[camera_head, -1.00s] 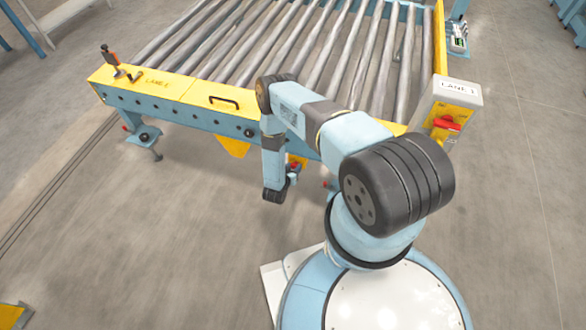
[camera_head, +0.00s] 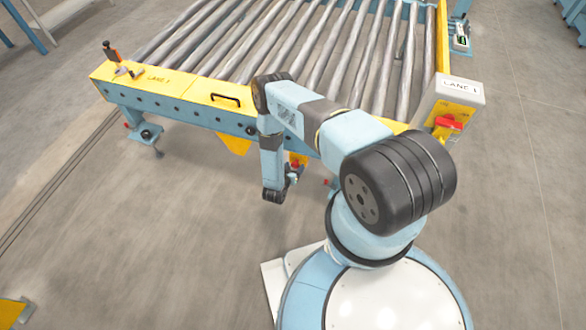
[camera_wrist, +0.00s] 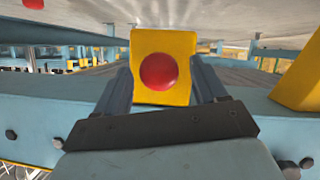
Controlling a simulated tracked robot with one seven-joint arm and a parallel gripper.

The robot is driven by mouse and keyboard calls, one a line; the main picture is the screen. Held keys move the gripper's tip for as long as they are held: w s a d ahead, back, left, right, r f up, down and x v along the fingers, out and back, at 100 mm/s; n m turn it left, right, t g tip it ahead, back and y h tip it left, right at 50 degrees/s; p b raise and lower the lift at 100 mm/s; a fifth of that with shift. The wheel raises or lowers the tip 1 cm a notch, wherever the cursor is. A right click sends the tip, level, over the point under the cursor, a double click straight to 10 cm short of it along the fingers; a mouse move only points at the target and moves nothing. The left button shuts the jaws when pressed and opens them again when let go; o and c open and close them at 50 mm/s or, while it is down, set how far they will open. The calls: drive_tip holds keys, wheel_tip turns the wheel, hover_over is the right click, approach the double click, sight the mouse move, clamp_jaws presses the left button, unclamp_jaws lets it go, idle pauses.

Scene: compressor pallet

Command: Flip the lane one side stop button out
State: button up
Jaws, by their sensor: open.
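A round red button (camera_wrist: 158,72) sits on a yellow box (camera_wrist: 140,92) in the middle of the wrist view, facing me. My gripper (camera_wrist: 160,85) is open, with one dark finger on each side of the yellow box. I cannot tell whether the fingers touch the box, or whether the button is pressed in or out. In the head view the same yellow and red box (camera_head: 296,159) shows only partly, beneath the front beam beside my wrist. My gripper (camera_head: 291,174) is mostly hidden there behind my arm.
The blue front beam (camera_wrist: 50,105) runs close by the gripper, with a yellow piece (camera_wrist: 300,80) at right. The roller conveyor (camera_head: 330,50) carries LANE 1 markings. A box labelled LANE 1 (camera_head: 456,92) stands at its right corner, with a red part (camera_head: 447,123) below. The floor in front is clear.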

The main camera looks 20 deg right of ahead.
drive_tip(key=v, duration=1.3)
drive_tip(key=shift+s+a, duration=0.25)
drive_tip(key=shift+s, duration=0.05)
